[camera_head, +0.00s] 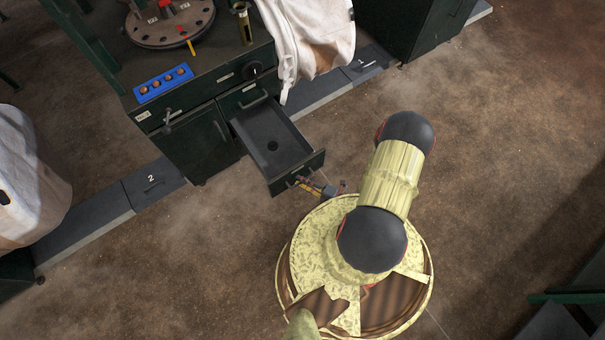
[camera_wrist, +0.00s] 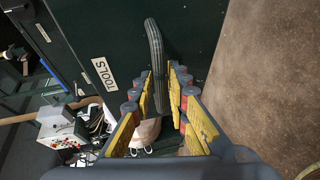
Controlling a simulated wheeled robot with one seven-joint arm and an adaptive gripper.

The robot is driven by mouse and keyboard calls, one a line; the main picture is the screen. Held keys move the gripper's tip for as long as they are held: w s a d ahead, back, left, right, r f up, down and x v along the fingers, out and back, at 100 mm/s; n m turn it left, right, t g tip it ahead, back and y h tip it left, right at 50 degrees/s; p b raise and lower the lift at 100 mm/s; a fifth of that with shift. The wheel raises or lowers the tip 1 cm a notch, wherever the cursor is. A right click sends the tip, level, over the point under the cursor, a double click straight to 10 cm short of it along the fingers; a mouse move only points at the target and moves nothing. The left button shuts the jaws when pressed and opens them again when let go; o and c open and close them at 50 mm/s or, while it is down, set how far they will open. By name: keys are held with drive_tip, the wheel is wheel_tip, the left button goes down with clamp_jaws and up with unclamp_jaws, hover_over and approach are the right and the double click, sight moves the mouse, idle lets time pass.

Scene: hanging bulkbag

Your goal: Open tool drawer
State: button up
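In the wrist view the dark drawer front (camera_wrist: 190,30) bears a white "TOOLS" label (camera_wrist: 103,74). Its curved bar handle (camera_wrist: 154,45) stands out from the front. My gripper (camera_wrist: 161,74) is at the handle, with the yellow-padded fingers on either side of the bar. A narrow gap shows between the bar and the right finger. In the head view my gripper (camera_head: 335,189) is partly hidden by my arm.
The cabinet top (camera_head: 213,81) holds a round flanged plate (camera_head: 170,24), a blue tray with several round pieces (camera_head: 164,84) and an upright cylinder (camera_head: 243,24). A white bag (camera_head: 312,40) hangs right of the drawer. Open brown floor (camera_head: 490,150) lies to the right.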

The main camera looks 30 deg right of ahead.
drive_tip(key=shift+s+d, duration=0.1)
drive_tip(key=shift+s, duration=0.05)
drive_tip(key=v, duration=1.1)
drive_tip(key=shift+s+r, duration=0.2)
drive_tip(key=shift+s, duration=0.15)
drive_tip(key=shift+d, duration=0.2)
